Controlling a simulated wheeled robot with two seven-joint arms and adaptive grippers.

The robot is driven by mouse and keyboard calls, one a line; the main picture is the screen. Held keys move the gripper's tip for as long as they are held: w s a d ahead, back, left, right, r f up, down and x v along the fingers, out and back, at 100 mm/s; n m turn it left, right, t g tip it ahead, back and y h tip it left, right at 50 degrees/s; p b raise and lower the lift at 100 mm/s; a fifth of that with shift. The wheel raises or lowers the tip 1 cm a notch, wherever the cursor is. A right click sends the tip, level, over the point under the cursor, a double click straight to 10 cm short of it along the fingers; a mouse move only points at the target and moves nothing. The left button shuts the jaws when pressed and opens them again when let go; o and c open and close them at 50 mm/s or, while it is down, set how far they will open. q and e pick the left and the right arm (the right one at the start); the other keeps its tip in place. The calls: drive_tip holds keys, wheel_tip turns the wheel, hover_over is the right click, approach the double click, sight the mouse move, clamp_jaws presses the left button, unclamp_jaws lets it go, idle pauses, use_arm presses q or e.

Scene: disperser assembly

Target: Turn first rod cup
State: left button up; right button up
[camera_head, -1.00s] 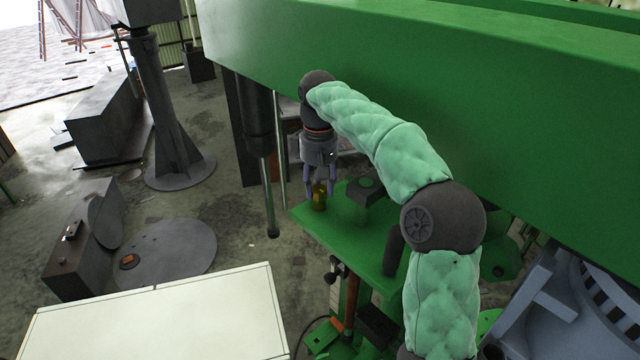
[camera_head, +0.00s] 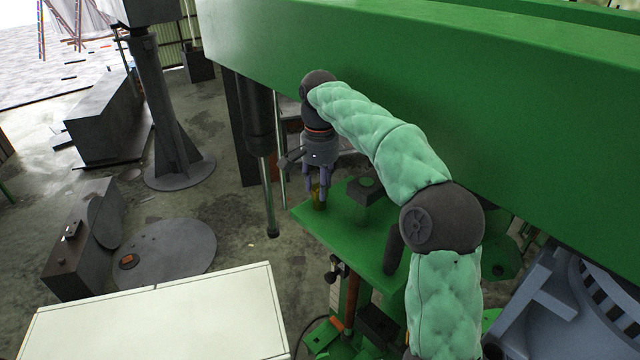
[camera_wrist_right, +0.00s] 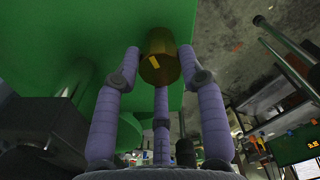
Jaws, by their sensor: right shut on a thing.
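The rod cup is a small brass-coloured cylinder (camera_head: 318,196) near the left corner of the green machine table (camera_head: 345,232). My right gripper (camera_head: 319,186) points down from above and has its fingers around the cup. In the right wrist view the cup (camera_wrist_right: 159,58) sits between the purple fingertips, with a small yellow mark on its side. The right gripper (camera_wrist_right: 160,70) is shut on the cup. My left gripper is in neither view.
A dark block (camera_head: 366,188) stands on the table right beside the cup. A large green beam (camera_head: 420,90) runs above. Thin vertical rods (camera_head: 270,195) hang left of the table. A white cabinet top (camera_head: 160,318) is at the lower left.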

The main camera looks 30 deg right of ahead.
drive_tip(key=m, duration=0.6)
drive_tip(key=shift+d+r+m, duration=0.1)
drive_tip(key=shift+r+m, duration=0.1)
drive_tip(key=shift+m, duration=0.1)
drive_tip(key=m, duration=0.5)
drive_tip(key=shift+m, duration=0.3)
drive_tip(key=o, duration=1.1)
drive_tip(key=shift+d, duration=0.15)
drive_tip(key=shift+d+f, duration=0.1)
drive_tip(key=shift+f, duration=0.05)
drive_tip(key=shift+a+r, duration=0.2)
drive_tip(key=shift+r, duration=0.2)
drive_tip(key=shift+d+r, duration=0.2)
drive_tip(key=shift+r, duration=3.15)
